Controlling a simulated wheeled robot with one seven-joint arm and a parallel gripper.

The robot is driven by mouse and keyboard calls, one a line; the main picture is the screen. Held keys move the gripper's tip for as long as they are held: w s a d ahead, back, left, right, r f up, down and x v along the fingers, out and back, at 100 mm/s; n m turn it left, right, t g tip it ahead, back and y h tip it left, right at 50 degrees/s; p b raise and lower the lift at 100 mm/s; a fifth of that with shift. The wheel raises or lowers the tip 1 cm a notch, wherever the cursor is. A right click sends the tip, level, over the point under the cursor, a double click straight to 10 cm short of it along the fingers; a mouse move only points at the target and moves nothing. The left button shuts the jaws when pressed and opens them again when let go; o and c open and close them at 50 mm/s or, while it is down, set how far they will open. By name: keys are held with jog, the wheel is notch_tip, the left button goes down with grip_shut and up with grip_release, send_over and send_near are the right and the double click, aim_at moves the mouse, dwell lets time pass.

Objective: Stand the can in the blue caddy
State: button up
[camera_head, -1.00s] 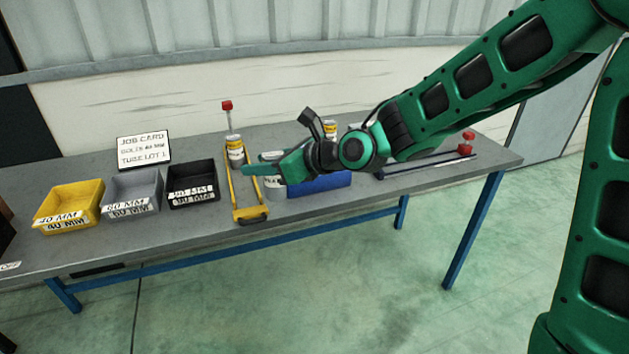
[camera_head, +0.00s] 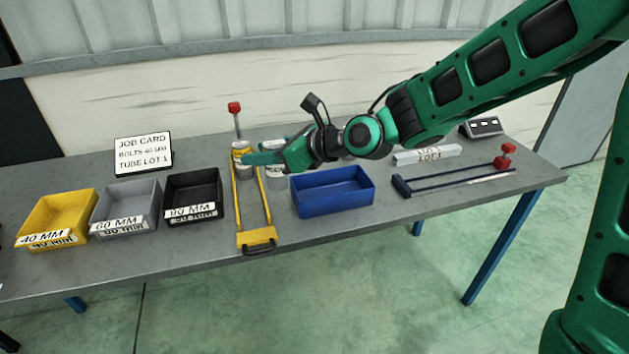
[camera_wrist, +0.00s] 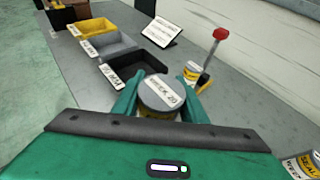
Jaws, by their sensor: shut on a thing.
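The blue caddy (camera_head: 333,207) stands on the bench, right of my gripper in the head view, and looks empty. My gripper (camera_head: 263,158) is shut on a can (camera_head: 276,181), which stays upright with the fingers around its middle. In the wrist view the can's grey lid (camera_wrist: 160,92), lettered "WEEK 20", sits between the fingers. I cannot tell whether its base touches the bench. A second yellow-and-white can (camera_head: 241,150) stands behind left by a red-topped rod. A third can shows in part at the wrist view's lower right (camera_wrist: 302,164).
Yellow (camera_head: 72,207), grey (camera_head: 140,212) and black (camera_head: 194,180) bins line the left. A dark blue railed frame (camera_head: 440,186) with red knobs and a white box (camera_head: 427,154) lie right of the caddy.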

jog(key=shift+w+d+f, duration=1)
jog(key=shift+d+f, duration=0.3)
jog(key=shift+f, duration=0.35)
jog(key=shift+w+d+f, duration=1)
jog(key=shift+d+f, duration=0.3)
jog(key=shift+f, duration=0.35)
jog(key=shift+w+d+f, duration=1)
jog(key=shift+d+f, duration=0.3)
jog(key=shift+f, duration=0.35)
jog(key=o, duration=1.2)
jog(key=shift+f, duration=0.1)
jog(key=v, duration=1.2)
